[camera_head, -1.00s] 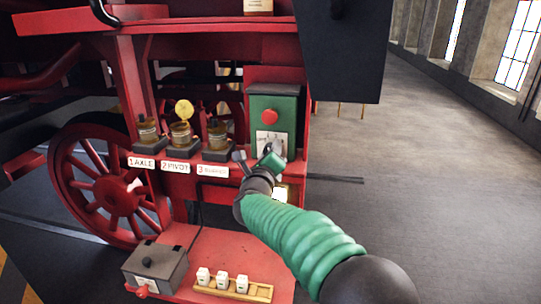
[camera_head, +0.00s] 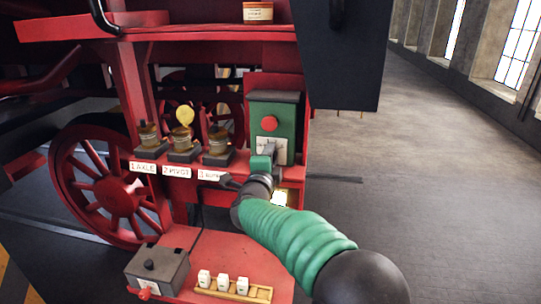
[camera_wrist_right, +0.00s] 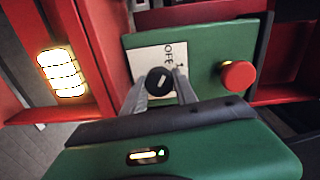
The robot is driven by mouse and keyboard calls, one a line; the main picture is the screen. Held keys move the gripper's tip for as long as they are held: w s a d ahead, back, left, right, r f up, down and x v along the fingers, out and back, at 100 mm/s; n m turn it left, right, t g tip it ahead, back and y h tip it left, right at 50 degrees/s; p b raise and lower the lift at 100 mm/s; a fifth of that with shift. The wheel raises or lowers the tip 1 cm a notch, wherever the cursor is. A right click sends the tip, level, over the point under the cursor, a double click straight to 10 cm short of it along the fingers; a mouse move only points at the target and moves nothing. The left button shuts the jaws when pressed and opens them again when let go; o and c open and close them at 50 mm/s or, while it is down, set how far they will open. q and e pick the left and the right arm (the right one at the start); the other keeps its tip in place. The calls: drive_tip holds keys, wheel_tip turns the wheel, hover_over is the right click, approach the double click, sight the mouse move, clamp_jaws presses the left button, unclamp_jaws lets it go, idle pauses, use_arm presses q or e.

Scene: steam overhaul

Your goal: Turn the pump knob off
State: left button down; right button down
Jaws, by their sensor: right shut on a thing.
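The pump box is a green panel (camera_head: 285,117) with a dark top on the red machine, right of centre in the head view; it also fills the upper middle of the wrist view (camera_wrist_right: 205,40). It bears a red button (camera_head: 269,124) and a white label with partly readable lettering. The pump knob (camera_wrist_right: 160,82) is round and black with a light slot mark, in front of the label in the wrist view. My right gripper (camera_wrist_right: 160,88) is shut on the knob, one finger on each side. In the head view the gripper (camera_head: 268,156) hides the knob. My left gripper is not in view.
Three oilers stand left of the panel, labelled 1 axle, 2 pivot and 3; the middle oiler (camera_head: 184,145) has a yellow disc above it. A grey box (camera_head: 157,268) and a wooden rack (camera_head: 245,290) with white blocks sit below. A lit lamp (camera_wrist_right: 62,72) is near. Floor is clear at right.

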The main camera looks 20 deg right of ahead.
drive_tip(key=shift+f+n, duration=0.3)
drive_tip(key=shift+n, duration=0.2)
drive_tip(key=c, duration=1.1)
unclamp_jaws()
drive_tip(key=shift+o, duration=0.5)
drive_tip(key=shift+w+r, duration=0.1)
drive_tip(key=shift+w, duration=0.05)
drive_tip(key=b+v, duration=0.6)
drive_tip(key=v, duration=1)
drive_tip(key=shift+s+a, duration=0.2)
drive_tip(key=shift+a, duration=0.15)
